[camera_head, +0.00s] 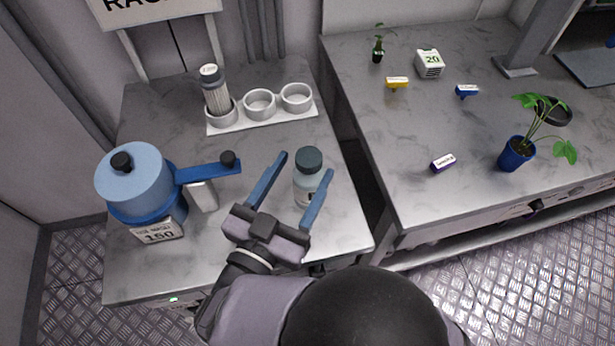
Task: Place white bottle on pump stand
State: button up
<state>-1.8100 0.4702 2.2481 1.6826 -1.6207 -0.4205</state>
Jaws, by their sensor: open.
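A pale grey-white bottle (307,187) with a dark cap stands upright near the front right of the left table. My gripper (304,166) is open. Its two blue fingers reach to either side of the bottle, with a clear gap on the left finger's side and the right finger close to it. I cannot tell whether the right finger touches. The bottle's lower part is partly hidden by the gripper. A blue device (139,183) with a black knob and a side arm, perhaps the pump stand, is at the left, with a "150" label below its drum.
A white holder (280,121) with three round cups stands at the back; its left cup holds a ribbed bottle (216,95), the other two are empty. The right table (440,125) bears small tags, a "20" cube (430,63) and potted plants. A gap separates the tables.

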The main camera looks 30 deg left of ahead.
jog(key=shift+s+r+p, duration=0.25)
jog(key=shift+s+p, duration=0.05)
jog(key=shift+p, duration=0.45)
jog(key=shift+s+p, duration=0.3)
jog(key=shift+p, duration=0.25)
jog(key=shift+s+f, duration=0.2)
jog(key=shift+w+a+p, duration=0.2)
jog(key=shift+w+p, duration=0.3)
jog(key=shift+w, duration=2.05)
jog(key=shift+c, duration=0.7)
grip_shut()
